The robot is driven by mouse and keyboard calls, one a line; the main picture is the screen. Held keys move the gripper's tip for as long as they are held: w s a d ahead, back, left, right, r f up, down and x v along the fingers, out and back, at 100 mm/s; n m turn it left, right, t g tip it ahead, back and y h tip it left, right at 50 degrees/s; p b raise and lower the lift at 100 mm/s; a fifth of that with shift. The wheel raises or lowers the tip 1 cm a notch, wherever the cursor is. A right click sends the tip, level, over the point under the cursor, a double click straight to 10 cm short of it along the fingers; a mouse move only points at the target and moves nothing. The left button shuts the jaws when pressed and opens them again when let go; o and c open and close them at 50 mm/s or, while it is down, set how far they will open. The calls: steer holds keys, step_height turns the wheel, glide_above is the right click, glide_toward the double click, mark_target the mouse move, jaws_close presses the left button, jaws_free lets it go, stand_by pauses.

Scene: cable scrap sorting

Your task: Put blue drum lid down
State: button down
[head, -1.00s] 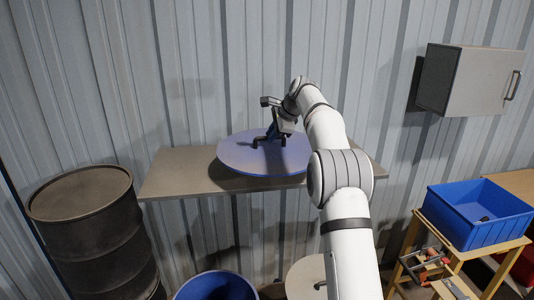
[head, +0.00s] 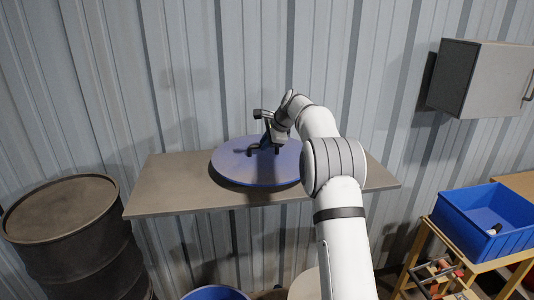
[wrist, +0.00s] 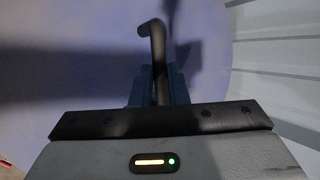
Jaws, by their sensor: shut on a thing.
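The blue drum lid (head: 232,165) is a flat blue disc with a dark bar handle (head: 254,150). It lies level over the grey wall shelf (head: 165,190). A dark shadow shows under its front edge; whether it touches the shelf I cannot tell. My gripper (head: 272,146) is above the lid's middle, shut on the handle. In the wrist view the fingers (wrist: 158,88) close around the handle (wrist: 155,35), with the lid's blue face (wrist: 80,45) behind. The blue drum's open rim (head: 215,292) shows at the bottom edge, mostly cut off.
A dark steel drum (head: 65,215) stands left of the shelf. A grey cabinet (head: 480,80) hangs on the corrugated wall at upper right. A blue bin (head: 470,225) sits on a wooden stand at right. The shelf's left part and right end are bare.

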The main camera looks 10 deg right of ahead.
mark_target(264, 156)
steer(key=shift+s+d+f+p, duration=0.1)
steer(key=shift+f+p, duration=0.2)
steer(key=shift+f, duration=1.55)
steer(key=shift+f, duration=0.1)
steer(key=c, duration=1.4)
jaws_free()
steer(key=shift+f, duration=0.1)
